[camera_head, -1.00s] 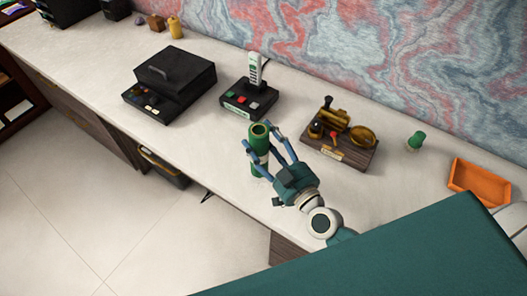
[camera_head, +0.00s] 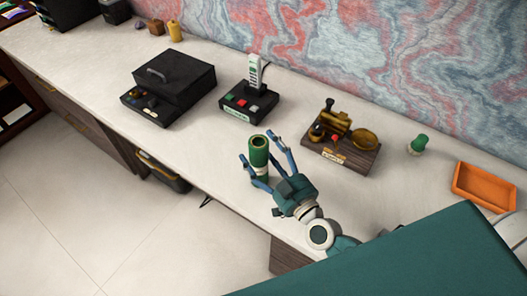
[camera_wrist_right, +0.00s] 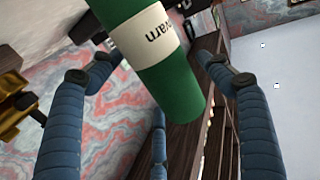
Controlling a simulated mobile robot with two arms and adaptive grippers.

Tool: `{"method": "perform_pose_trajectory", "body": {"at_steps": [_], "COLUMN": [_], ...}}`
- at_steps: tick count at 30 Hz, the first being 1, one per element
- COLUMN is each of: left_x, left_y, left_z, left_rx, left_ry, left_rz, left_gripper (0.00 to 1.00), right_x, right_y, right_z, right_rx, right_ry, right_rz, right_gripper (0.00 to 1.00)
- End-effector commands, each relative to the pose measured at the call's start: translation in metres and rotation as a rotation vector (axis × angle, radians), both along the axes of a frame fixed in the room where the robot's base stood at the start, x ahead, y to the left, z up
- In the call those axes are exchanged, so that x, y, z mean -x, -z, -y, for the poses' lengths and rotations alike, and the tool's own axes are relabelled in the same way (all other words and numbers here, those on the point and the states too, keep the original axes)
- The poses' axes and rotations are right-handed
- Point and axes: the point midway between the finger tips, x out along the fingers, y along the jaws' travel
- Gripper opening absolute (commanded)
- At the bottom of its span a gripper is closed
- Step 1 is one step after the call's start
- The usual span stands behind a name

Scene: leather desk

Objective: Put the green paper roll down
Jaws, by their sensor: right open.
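The green paper roll (camera_head: 259,156) stands upright on the pale desk top (camera_head: 215,165), near its front edge. It is a hollow green tube with a pale label, and its label shows dark lettering in the right wrist view (camera_wrist_right: 150,37). My right gripper (camera_head: 261,157) is open around the roll, with blue fingers spread on either side. In the wrist view (camera_wrist_right: 160,80) there are gaps between the roll and the fingers at both sides. The roll's lower part is partly hidden by a finger in the head view. My left gripper is not in view.
Behind the roll stand a black box (camera_head: 180,77) and a black phone base (camera_head: 245,102) with a white handset. To the right are a brass device on a wooden base (camera_head: 340,150), a small green object (camera_head: 418,143) and an orange tray (camera_head: 484,187).

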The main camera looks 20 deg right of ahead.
Motion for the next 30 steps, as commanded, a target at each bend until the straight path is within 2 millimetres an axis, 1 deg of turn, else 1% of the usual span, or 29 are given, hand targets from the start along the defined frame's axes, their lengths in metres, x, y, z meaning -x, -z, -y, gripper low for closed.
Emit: {"method": "perform_pose_trajectory", "body": {"at_steps": [2, 5, 6, 8, 11, 15, 21, 25, 30], "left_x": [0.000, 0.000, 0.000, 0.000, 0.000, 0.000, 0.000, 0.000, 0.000], "left_y": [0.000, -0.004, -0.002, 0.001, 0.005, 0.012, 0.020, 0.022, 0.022], "left_z": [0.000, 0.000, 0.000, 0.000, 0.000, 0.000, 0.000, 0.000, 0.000], "left_rx": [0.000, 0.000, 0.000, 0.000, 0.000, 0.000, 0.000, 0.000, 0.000], "left_ry": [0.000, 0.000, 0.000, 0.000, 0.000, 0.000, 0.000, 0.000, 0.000], "left_rz": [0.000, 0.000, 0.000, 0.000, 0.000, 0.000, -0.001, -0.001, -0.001], "left_gripper": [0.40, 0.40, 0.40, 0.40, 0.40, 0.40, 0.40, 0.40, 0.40], "right_x": [0.000, 0.000, 0.004, 0.012, 0.032, 0.063, 0.099, 0.112, 0.118], "right_y": [0.000, -0.006, -0.004, -0.001, 0.000, 0.000, -0.001, -0.003, -0.004], "right_z": [0.000, 0.000, 0.001, 0.002, 0.006, 0.013, 0.021, 0.024, 0.026], "right_rx": [0.000, -0.001, 0.000, 0.001, 0.001, 0.001, 0.001, 0.001, -0.001], "right_ry": [0.000, 0.000, 0.000, -0.001, -0.002, -0.002, -0.001, -0.001, 0.000], "right_rz": [0.000, 0.001, -0.002, -0.004, -0.005, -0.006, -0.004, -0.002, 0.000], "right_gripper": [0.77, 0.77, 0.77, 0.77, 0.77, 0.77, 0.77, 0.77, 0.77]}}
